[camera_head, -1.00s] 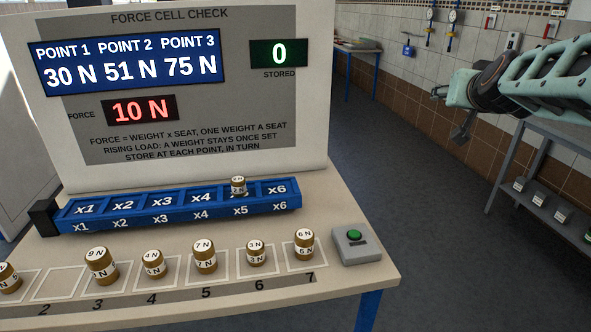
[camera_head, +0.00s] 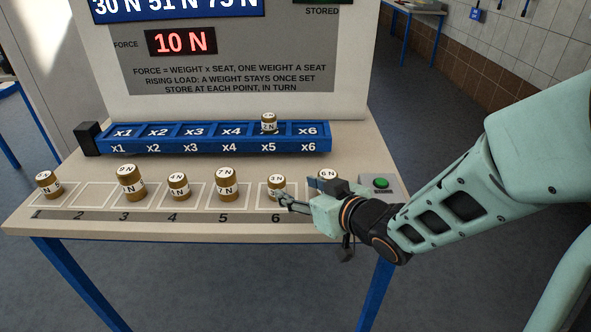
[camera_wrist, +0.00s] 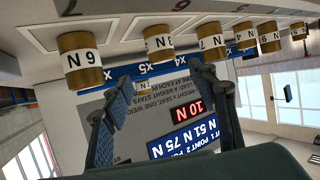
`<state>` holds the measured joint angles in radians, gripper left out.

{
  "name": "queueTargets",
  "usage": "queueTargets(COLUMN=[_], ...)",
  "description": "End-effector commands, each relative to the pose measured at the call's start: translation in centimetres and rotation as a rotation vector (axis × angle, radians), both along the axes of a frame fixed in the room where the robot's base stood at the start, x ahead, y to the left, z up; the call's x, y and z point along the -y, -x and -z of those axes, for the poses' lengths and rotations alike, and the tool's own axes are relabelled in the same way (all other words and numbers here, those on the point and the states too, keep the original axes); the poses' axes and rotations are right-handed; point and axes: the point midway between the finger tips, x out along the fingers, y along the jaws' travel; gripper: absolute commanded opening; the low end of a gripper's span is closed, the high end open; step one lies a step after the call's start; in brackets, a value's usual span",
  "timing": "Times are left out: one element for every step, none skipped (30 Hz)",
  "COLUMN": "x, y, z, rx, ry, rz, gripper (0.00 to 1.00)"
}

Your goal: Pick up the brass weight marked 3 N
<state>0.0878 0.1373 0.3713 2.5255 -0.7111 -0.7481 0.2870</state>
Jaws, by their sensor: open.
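The brass weight marked 3 N (camera_head: 277,185) stands upright on square 6 of the table's front row. It also shows in the wrist view (camera_wrist: 158,44), upside down, beyond and between my spread fingers. My gripper (camera_head: 288,203) is open and empty, low over the table at the front right of this weight. In the head view, a fingertip overlaps the weight's lower edge; I cannot tell whether they touch. My open fingers also show in the wrist view (camera_wrist: 163,80).
The 7 N weight (camera_head: 225,184) stands on square 5. Behind is the blue seat rail (camera_head: 195,148), with a weight (camera_head: 269,123) at x5. A green button (camera_head: 381,183) is at right.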

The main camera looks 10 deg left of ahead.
Motion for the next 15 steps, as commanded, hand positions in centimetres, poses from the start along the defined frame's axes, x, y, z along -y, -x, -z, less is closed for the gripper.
queueTargets(x=[-0.5, -0.7, -1.2, -1.5, -1.8, -2.3, -2.7, -3.0, -3.3, -3.5, -3.8, -4.0, -4.1, -4.2, -4.3], y=[0.3, 0.3, 0.1, -0.2, -0.5, -0.9, -1.2, -1.5, -1.9, -2.2, -2.4, -2.6, -2.7, -2.9, -3.0], z=[0.4, 0.5, 0.8, 1.0, 1.2, 1.5, 1.7, 1.8, 2.0, 2.1, 2.2, 2.3, 2.3, 2.4, 2.4], rx=[-0.005, -0.006, -0.008, -0.007, -0.007, -0.007, -0.008, -0.006, -0.007, -0.007, -0.006, -0.006, -0.006, -0.006, -0.005], ry=[-0.006, -0.007, -0.009, -0.008, -0.008, -0.01, -0.009, -0.008, -0.008, -0.008, -0.007, -0.007, -0.007, -0.007, -0.006], rz=[-0.013, -0.018, -0.02, -0.021, -0.023, -0.021, -0.022, -0.022, -0.02, -0.02, -0.02, -0.02, -0.019, -0.019, -0.018], gripper=[0.53, 0.53, 0.53, 0.53, 0.53, 0.53, 0.53, 0.53, 0.53, 0.53, 0.53, 0.53, 0.53, 0.53, 0.53])
